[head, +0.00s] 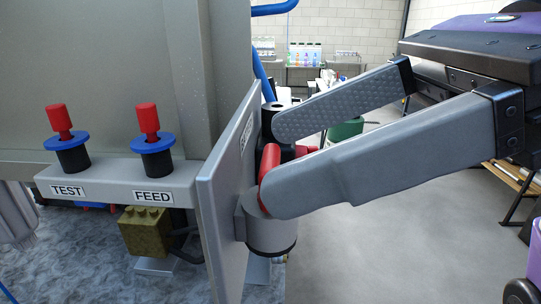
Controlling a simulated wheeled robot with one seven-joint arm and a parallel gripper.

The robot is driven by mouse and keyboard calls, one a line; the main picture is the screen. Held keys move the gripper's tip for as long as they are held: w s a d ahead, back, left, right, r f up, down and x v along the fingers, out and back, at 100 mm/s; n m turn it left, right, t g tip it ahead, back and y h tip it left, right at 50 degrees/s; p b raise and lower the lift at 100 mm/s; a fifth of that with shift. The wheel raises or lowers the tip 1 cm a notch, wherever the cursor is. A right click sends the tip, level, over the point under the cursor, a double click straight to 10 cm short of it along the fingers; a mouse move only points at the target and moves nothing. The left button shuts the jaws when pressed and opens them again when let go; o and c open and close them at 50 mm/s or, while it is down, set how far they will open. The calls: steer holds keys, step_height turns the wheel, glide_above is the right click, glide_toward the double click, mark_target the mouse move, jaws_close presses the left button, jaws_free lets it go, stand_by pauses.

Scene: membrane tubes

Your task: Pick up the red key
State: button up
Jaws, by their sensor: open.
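A red key-like piece (269,163) stands on a grey round holder (268,226) on the right side of the grey panel (222,200). My gripper (277,160) comes in from the right with its two grey fingers apart. The near fingertip overlaps the red piece and hides part of it; the far fingertip is above and behind it. I cannot tell whether either finger touches it. Two more red handles, each with a blue collar and black base, stand on the shelf labelled TEST (60,122) and FEED (148,122).
The grey shelf (113,177) and upright panel stand close left of my fingertips. A black fitting (268,117) and blue tube (262,75) are just beyond the far finger. A brass-coloured block (146,232) sits under the shelf. Grey floor lies open at lower right.

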steer(key=shift+a+f, duration=0.35)
steer(key=shift+a, duration=0.3)
steer(key=c, duration=1.4)
steer(key=shift+r, duration=0.2)
